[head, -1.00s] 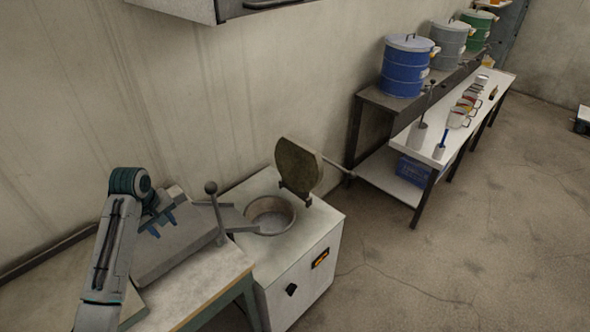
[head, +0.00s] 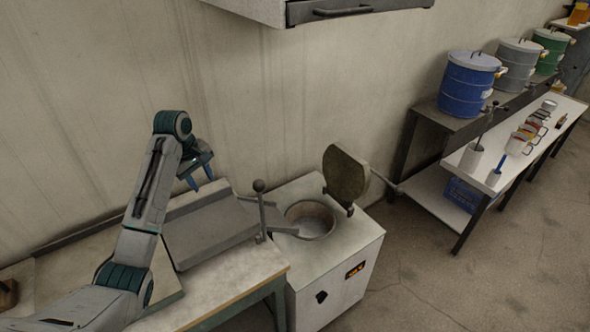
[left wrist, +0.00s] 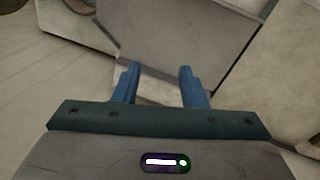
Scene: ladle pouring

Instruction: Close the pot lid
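The pot (head: 310,220) is a round basin sunk in the top of a white cabinet unit (head: 335,270). Its lid (head: 345,174) is a dark, round, brownish disc standing tilted up at the back right of the pot, so the pot is open. A handle rod sticks out to the right of the lid. My left gripper (head: 198,183) is left of the pot, above a grey metal tray. The left wrist view shows its two blue fingers (left wrist: 157,88) apart with nothing between them. My right gripper is not in view.
The sloped grey tray (head: 208,231) and an upright ball-topped lever (head: 260,200) stand between my left gripper and the pot. A cabinet (head: 330,10) hangs on the wall above. Blue, grey and green drums stand on a bench at right. Floor in front is clear.

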